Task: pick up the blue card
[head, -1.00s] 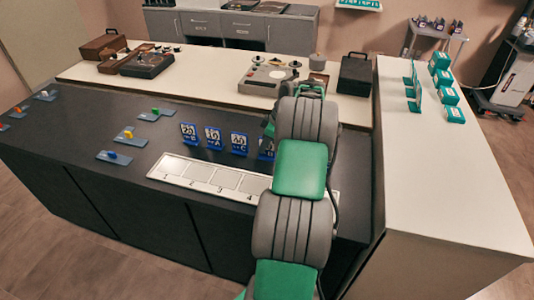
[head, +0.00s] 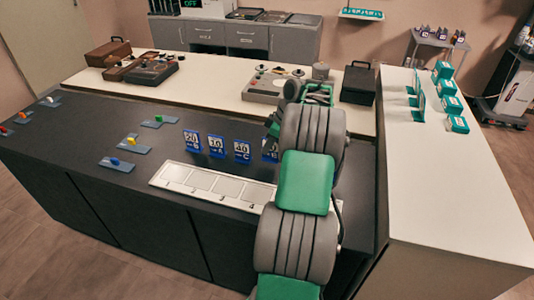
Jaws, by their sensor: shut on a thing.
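Several blue cards with white number panels stand upright in a row on the dark counter: one marked B (head: 192,142), one marked A (head: 216,147), one marked C (head: 241,152). A fourth blue card (head: 268,152) at the right end is mostly hidden by my arm. My gripper (head: 272,132) is at this fourth card, partly hidden behind my arm links. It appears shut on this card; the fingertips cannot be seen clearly.
A white numbered strip (head: 180,173) lies in front of the cards. Small blue-grey plates with coloured pieces (head: 118,164) lie to the left. A pale counter (head: 440,190) with teal boxes (head: 457,124) stands at right. A tape machine (head: 265,87) is behind.

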